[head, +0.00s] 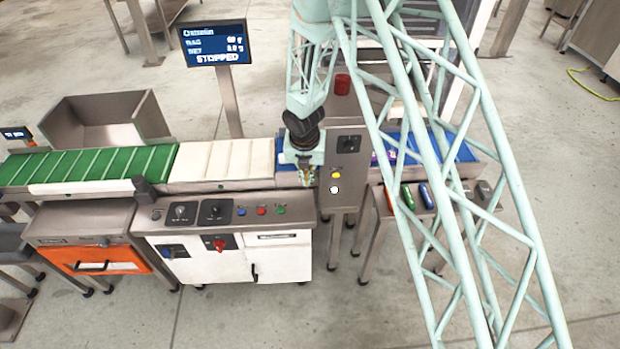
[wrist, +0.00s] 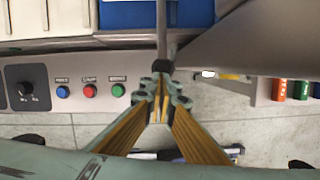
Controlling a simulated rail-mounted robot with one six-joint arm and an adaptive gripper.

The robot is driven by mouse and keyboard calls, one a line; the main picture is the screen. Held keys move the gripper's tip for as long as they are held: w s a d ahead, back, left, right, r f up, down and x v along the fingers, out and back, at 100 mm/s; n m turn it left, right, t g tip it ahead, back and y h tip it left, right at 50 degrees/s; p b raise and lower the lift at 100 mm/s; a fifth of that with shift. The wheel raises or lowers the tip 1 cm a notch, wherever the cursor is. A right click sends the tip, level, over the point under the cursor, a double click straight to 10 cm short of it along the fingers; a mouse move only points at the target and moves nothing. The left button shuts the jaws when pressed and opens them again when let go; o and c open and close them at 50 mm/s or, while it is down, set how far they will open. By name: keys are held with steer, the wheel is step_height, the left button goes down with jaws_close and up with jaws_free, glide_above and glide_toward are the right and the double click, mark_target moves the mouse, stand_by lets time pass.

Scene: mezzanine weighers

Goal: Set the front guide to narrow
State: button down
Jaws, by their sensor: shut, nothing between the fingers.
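My gripper (head: 307,178) points down at the front edge of the short blue belt section, beside the grey cabinet. In the wrist view its fingertips (wrist: 162,82) are together with nothing between them. A thin grey rod (wrist: 161,35) runs up from just beyond the fingertips across the blue belt (wrist: 125,14); I cannot tell whether they touch or whether it belongs to the front guide. A long pale rail (head: 85,186) lies along the front of the green belt, with a dark grey block (head: 145,188) near its right end. No narrow marking is readable.
The control panel (head: 228,211) has dark knobs and blue, red and green buttons. The grey cabinet (head: 349,142) carries a knob and a yellow button close to my gripper. Coloured items stand on a side table at right. The screen (head: 215,45) reads STOPPED.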

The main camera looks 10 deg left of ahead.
steer(key=shift+s, duration=0.15)
stand_by(0.3)
steer(key=s+p+v, duration=0.1)
steer(key=s+v, duration=0.2)
steer(key=v, duration=0.9)
steer(key=shift+f+p, duration=0.15)
steer(key=shift+p, duration=0.15)
steer(key=shift+d, duration=0.1)
stand_by(0.4)
steer(key=s+d+r+m+b, duration=0.25)
steer(key=d+r+m, duration=0.8)
steer(key=r, duration=0.55)
steer(key=s+d+r+m+t+b, duration=0.1)
steer(key=s+d+r+m+b, duration=0.1)
steer(key=s+d+r+m, duration=0.9)
steer(key=s+d+r+m+b, duration=0.1)
steer(key=s+d+m, duration=0.3)
steer(key=s, duration=0.5)
steer(key=s+d+r+m+b, duration=0.2)
steer(key=s+m, duration=0.4)
steer(key=s, duration=0.4)
steer(key=s+d+r+m+b, duration=0.1)
steer(key=s+d+r+m, duration=0.2)
steer(key=s, duration=0.6)
steer(key=d+m, duration=0.2)
steer(key=d, duration=0.1)
steer(key=shift+s+d+r+t, duration=0.2)
steer(key=shift+s+r+t, duration=0.05)
steer(key=shift+r+t, duration=0.05)
